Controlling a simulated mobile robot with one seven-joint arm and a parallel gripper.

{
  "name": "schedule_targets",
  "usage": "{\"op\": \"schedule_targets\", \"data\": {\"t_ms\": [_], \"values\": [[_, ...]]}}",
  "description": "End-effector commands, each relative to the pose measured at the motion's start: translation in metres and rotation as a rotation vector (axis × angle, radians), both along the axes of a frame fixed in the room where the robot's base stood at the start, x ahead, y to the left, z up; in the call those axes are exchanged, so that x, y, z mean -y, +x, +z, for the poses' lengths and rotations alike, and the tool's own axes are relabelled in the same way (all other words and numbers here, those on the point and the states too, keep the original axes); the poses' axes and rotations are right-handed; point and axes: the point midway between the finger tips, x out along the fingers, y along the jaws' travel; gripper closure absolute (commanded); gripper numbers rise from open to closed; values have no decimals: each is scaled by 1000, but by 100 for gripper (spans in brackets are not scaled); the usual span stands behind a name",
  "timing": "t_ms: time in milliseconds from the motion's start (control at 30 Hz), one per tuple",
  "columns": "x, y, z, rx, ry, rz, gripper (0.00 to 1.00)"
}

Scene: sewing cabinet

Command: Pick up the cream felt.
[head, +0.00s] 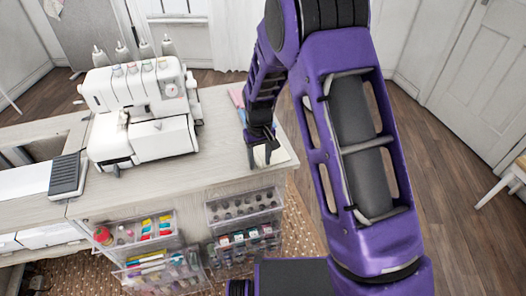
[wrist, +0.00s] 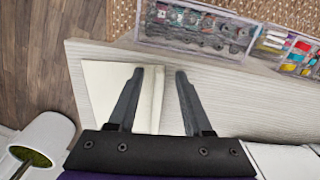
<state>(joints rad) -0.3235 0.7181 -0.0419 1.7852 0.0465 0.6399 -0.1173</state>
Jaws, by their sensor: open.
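The cream felt (wrist: 105,90) is a flat, pale sheet on the cabinet top, near its end. It also shows in the head view (head: 281,153), partly hidden by my gripper. My gripper (wrist: 159,73) is open with nothing held, its fingers pointing down toward the top. In the wrist view the left finger crosses over the felt, and the felt's right edge lies between the two fingers. The right finger is over bare cabinet top (wrist: 235,118). I cannot tell whether the fingertips touch the surface. In the head view my gripper (head: 262,160) is over the felt.
A white serger (head: 140,110) stands left of my gripper, with a black foot pedal (head: 68,174) farther left. Clear bins of bottles and supplies (head: 245,205) hang on the cabinet's front. Pink and blue pieces (head: 237,97) lie behind my gripper. Wooden floor (head: 440,150) lies right.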

Motion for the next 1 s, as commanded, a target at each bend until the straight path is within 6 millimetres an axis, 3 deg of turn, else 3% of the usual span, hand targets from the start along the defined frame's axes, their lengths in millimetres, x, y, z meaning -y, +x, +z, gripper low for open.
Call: {"op": "schedule_targets", "data": {"t_ms": [133, 400, 833, 1000], "values": [[0, 0, 0, 1, 0, 0, 54], [0, 0, 1, 1, 0, 0, 100], [0, 0, 2, 1, 0, 0, 100], [0, 1, 21, 4, 1, 1, 100]]}}
